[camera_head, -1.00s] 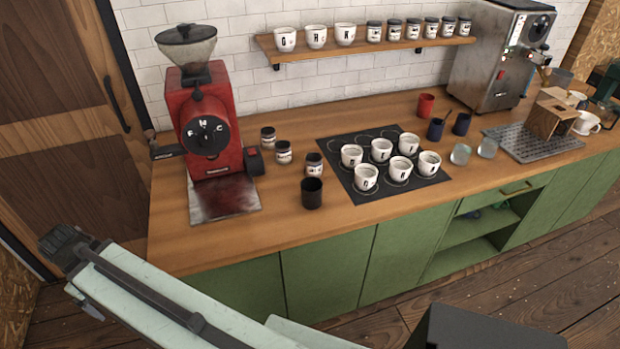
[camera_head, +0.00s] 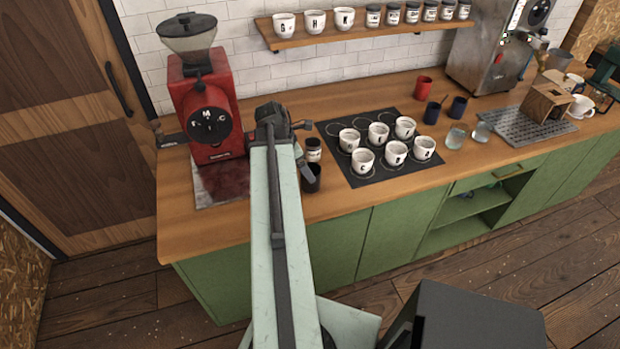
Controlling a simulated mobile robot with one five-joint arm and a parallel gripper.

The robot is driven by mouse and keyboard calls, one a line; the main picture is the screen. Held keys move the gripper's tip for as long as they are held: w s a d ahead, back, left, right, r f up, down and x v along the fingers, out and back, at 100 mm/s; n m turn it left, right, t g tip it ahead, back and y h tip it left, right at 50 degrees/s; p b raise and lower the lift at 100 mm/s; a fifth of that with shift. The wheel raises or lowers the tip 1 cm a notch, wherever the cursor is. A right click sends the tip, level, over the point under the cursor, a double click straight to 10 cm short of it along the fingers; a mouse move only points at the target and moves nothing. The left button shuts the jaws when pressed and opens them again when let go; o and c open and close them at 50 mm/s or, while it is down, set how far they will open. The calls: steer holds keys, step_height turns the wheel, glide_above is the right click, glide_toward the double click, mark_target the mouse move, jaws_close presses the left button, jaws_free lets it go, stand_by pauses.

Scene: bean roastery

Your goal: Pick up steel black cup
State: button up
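The black steel cup (camera_head: 313,180) stands upright near the counter's front edge, right of the red grinder. My arm reaches up over the counter, and my gripper (camera_head: 305,168) is just left of the cup, partly in front of it. One grey finger shows close against the cup's left side. I cannot tell whether it touches the cup. The other finger is not clear behind my arm, so how far the gripper is open does not show.
The red grinder (camera_head: 205,115) is to the left. A black mat (camera_head: 375,174) with several white lettered cups lies to the right. Dark blue cups and clear glasses stand farther right.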

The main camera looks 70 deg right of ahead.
steer(key=b+x, duration=0.3)
steer(key=x, duration=0.1)
steer(key=b+x, duration=0.4)
steer(key=shift+w+a+f+b, duration=0.15)
steer(key=shift+a+b, duration=0.05)
steer(key=shift+b, duration=0.1)
steer(key=shift+c, duration=0.3)
steer(key=c, duration=1.5)
